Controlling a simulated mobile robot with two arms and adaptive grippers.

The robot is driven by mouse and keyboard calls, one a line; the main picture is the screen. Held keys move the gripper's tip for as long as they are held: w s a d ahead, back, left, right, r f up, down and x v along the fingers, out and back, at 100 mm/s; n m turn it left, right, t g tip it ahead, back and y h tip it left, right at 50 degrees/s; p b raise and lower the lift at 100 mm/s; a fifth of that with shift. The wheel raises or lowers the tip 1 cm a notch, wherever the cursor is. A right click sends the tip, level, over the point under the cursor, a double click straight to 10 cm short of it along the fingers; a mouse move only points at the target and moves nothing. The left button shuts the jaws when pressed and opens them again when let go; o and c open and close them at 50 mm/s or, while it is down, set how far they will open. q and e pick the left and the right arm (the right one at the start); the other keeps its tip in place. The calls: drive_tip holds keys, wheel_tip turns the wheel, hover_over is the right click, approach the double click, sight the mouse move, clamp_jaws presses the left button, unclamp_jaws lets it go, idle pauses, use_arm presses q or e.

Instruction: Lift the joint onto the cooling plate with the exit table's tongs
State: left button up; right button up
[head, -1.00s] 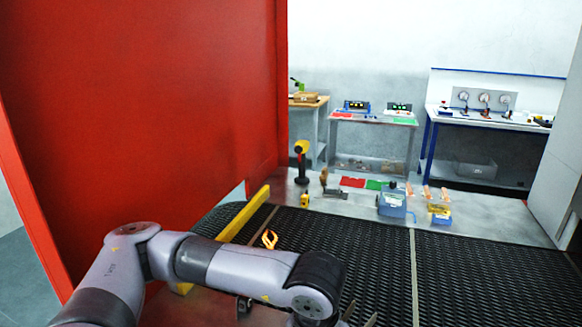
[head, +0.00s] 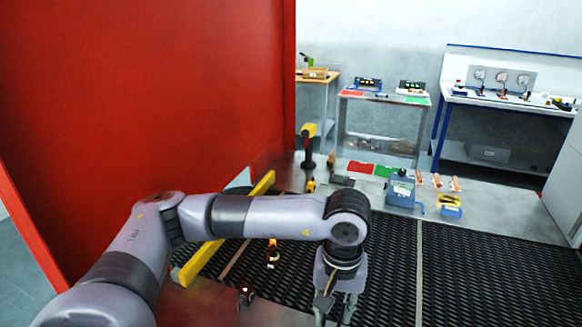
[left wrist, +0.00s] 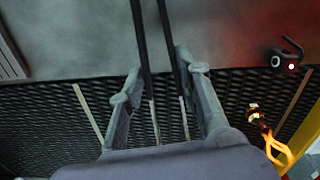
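The joint (head: 273,246) glows orange on the dark mesh belt, left of my left gripper in the head view. In the left wrist view its bright orange loop (left wrist: 280,152) is at the lower right. My left gripper (head: 334,314) points down over the front of the belt. In the left wrist view two long dark rods, seemingly the tongs (left wrist: 143,45), run between its fingers (left wrist: 158,70). The fingers appear closed about them; the far ends are outside the picture. My right gripper is not in view. I cannot pick out the cooling plate surely.
A yellow rail (head: 228,229) borders the belt beside a red housing (head: 140,100). A small black device (head: 245,296) with a red light stands in front. The metal table behind the belt holds a yellow-black tool (head: 309,145), a blue-grey box (head: 401,189) and several small items.

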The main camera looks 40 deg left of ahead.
use_arm(q)
drive_tip(key=w+a+r+n+h+p, duration=0.2)
drive_tip(key=w+a+r+n, duration=0.15)
drive_tip(key=w+n, duration=0.35)
drive_tip(key=w+a+r+n+h+p, duration=0.1)
drive_tip(key=w+a+r+n+h, duration=0.15)
drive_tip(key=w+a+n, duration=0.5)
drive_tip(key=w+a+r+n+t+y+p, duration=0.1)
drive_tip(key=w+a+r+n+t+y, duration=0.1)
drive_tip(key=a+n, duration=0.5)
drive_tip(key=w+a+r+n+t+y+p, duration=0.2)
drive_tip(key=a+n+t, duration=0.3)
drive_tip(key=a+n, duration=0.3)
drive_tip(key=shift+w+a+r+n+t+y, duration=0.3)
drive_tip(key=shift+w+r+n+y, duration=0.25)
drive_tip(key=shift+w+r+n, duration=0.55)
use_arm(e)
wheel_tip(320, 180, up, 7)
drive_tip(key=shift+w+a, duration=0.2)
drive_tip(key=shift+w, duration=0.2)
use_arm(q)
drive_tip(key=shift+s+d+f, duration=0.1)
drive_tip(key=shift+s+f, duration=0.2)
wheel_tip(320, 180, down, 10)
drive_tip(key=b, duration=0.5)
drive_tip(key=shift+b, duration=0.4)
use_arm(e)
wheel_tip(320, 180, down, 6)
